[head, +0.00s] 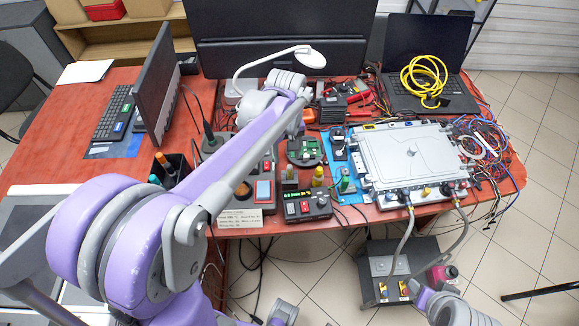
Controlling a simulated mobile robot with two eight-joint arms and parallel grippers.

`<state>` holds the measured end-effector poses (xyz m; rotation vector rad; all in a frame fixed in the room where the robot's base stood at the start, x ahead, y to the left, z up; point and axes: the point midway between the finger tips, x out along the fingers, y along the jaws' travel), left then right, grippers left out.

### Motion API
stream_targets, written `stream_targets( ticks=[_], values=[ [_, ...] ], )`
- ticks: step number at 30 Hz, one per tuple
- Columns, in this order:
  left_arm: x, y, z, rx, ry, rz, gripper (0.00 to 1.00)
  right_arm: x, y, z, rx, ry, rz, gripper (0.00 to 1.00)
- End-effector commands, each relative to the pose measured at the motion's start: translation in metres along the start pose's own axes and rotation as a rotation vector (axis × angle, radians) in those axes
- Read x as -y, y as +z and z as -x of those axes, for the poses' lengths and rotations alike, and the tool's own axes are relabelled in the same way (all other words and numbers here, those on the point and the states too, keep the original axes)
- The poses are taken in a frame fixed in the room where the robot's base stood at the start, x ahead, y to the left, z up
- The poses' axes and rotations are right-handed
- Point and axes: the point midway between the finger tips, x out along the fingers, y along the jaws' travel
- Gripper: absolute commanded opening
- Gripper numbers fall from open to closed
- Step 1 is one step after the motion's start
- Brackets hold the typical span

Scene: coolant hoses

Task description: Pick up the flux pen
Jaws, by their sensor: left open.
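My left arm reaches from the lower left across the table, and its wrist and left gripper (248,107) are over the back middle of the table, in front of the large black monitor. The gripper is open; its fingertips are small and partly hidden by my forearm. I cannot identify the flux pen with certainty. A small yellow-topped upright item (318,173) and a green upright item (345,185) stand near the front edge. A dark holder (172,170) with orange and teal handles stands on the left, partly behind my arm. My right gripper is not in view.
A silver metal case (408,155) with hoses stands at the table's right. A laptop (428,60) with a coiled yellow cable (424,78) is behind. Loose wires (482,140) crowd the right end.

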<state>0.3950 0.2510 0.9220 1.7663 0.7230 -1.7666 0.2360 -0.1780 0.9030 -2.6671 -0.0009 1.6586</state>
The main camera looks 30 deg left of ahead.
Motion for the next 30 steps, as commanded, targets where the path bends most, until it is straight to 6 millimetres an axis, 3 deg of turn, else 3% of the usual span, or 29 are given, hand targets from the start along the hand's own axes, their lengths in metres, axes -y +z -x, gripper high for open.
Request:
stream_targets(
  ticks=[3,11,19,29,30],
  values=[
    [0.0,0.0,-0.021,0.0,0.0,-0.001,0.57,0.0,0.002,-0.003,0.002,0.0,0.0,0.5],
    [-0.002,0.001,-0.042,-0.001,0.0,-0.001,0.57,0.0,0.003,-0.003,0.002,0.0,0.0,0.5],
    [-0.008,0.002,-0.08,-0.001,0.0,-0.002,0.57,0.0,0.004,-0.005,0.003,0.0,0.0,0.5],
    [-0.008,0.002,-0.087,-0.001,0.0,-0.002,0.57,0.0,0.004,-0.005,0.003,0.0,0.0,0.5],
    [-0.008,0.002,-0.087,-0.001,0.0,-0.002,0.5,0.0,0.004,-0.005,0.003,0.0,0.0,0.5]
  ],
)
